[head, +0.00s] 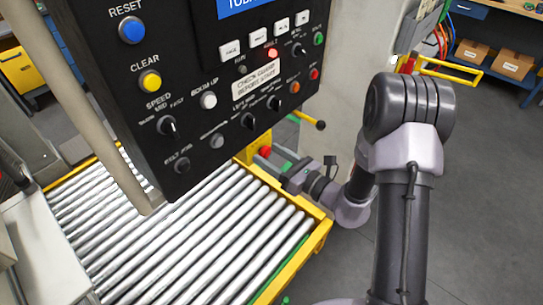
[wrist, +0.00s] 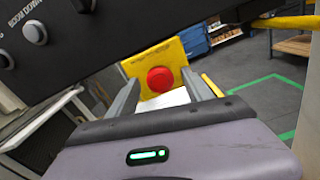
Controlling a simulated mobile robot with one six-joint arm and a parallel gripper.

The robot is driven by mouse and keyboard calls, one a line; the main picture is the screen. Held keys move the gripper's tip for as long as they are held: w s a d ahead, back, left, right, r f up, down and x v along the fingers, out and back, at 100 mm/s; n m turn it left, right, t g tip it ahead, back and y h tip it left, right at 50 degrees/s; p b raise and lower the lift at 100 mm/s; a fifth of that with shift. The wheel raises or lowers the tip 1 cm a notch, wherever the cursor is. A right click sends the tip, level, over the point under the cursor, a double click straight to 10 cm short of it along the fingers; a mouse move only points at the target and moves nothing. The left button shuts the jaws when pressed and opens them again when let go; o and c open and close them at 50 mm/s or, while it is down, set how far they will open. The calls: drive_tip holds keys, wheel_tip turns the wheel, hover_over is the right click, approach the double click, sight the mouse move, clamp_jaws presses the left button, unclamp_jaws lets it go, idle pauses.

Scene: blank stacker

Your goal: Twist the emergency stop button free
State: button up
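The emergency stop button is a red round knob (wrist: 160,79) on a yellow plate (wrist: 152,56) in the wrist view. In the head view the red button (head: 265,151) shows below the black control panel, beside the roller conveyor. My gripper (head: 284,170) is just to the right of and below it in the head view. In the wrist view my gripper (wrist: 160,88) is open, one finger on each side of the button in the picture, with a visible gap on both sides. The fingers do not appear to touch the button. How far the tips are from it in depth is hard to tell.
The black control panel (head: 185,85) hangs over the conveyor, close above my gripper; its edge (wrist: 110,60) crosses the wrist view. The roller conveyor (head: 190,235) has a yellow frame (head: 305,255). Open floor lies to the right.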

clamp_jaws()
drive_tip(key=shift+m+p, duration=0.3)
drive_tip(key=shift+r+m+p, duration=0.1)
drive_tip(key=shift+m+p, duration=0.75)
drive_tip(key=shift+m, duration=0.05)
drive_tip(key=shift+m+p, duration=1.25)
drive_tip(key=shift+m, duration=0.45)
